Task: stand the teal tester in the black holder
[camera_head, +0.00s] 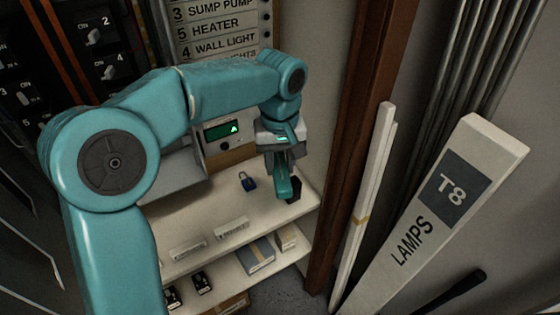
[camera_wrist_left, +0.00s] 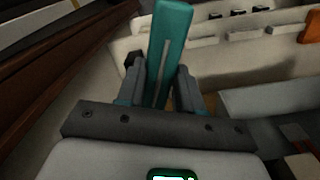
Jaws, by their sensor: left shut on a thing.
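The teal tester (camera_head: 284,187) is a slim bar pointing down from my left gripper (camera_head: 280,168), which is shut on it. In the left wrist view the tester (camera_wrist_left: 172,35) runs out from between the fingers of my left gripper (camera_wrist_left: 158,88). The black holder (camera_head: 294,189) is at the right end of the shelf, partly hidden behind the tester. In the left wrist view a dark piece of the holder (camera_wrist_left: 132,62) shows beside one finger. The tester's lower end overlaps the holder in the picture; I cannot tell whether it is inside. My right gripper is not in view.
A grey box with a green display (camera_head: 221,130) stands behind. A wooden post (camera_head: 350,140) and a long lamp carton (camera_head: 436,205) stand to the right. Small boxes sit on a lower shelf.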

